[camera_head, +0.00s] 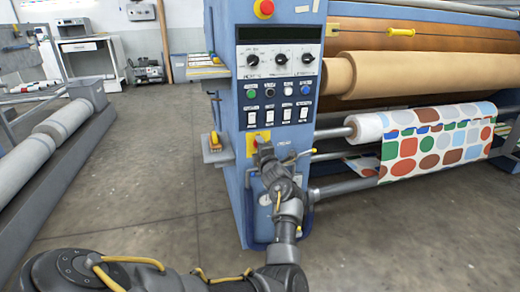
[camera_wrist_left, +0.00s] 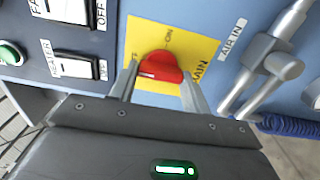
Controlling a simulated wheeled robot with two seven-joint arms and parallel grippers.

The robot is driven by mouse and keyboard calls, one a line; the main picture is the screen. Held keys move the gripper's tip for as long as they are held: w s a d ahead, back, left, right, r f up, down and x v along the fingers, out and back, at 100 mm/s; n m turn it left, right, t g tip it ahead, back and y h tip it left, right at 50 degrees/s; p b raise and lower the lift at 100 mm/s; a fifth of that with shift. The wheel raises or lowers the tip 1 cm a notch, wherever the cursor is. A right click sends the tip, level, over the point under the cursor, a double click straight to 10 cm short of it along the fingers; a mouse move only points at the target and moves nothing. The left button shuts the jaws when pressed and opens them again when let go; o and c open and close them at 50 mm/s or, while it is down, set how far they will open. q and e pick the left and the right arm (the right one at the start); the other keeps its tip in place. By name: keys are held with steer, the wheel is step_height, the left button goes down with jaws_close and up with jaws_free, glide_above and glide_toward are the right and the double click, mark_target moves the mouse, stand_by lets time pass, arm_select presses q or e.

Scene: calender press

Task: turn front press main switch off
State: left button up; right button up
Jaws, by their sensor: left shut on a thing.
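The main switch is a red rotary knob (camera_wrist_left: 161,67) on a yellow plate (camera_wrist_left: 185,43) in the left wrist view. The plate carries the words ON and MAIN. In the head view the yellow plate (camera_head: 251,143) sits low on the blue press panel, and my gripper and wrist hide most of the knob. My left gripper (camera_wrist_left: 160,80) has one finger on each side of the red knob and is shut on it. In the head view my left arm reaches up to the panel, with the left gripper (camera_head: 262,150) at the plate. My right gripper is in neither view.
Above the switch are rocker switches (camera_head: 269,116), push buttons and black dials (camera_head: 281,59). An AIR IN valve (camera_wrist_left: 270,60) with a blue coiled hose is close to the right of the gripper. A red emergency button (camera_head: 264,9) tops the panel. Fabric rollers (camera_head: 420,75) extend right.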

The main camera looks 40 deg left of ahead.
arm_select(q)
steer(key=shift+f, duration=0.15)
steer(key=shift+c, duration=0.2)
steer(key=o, duration=1)
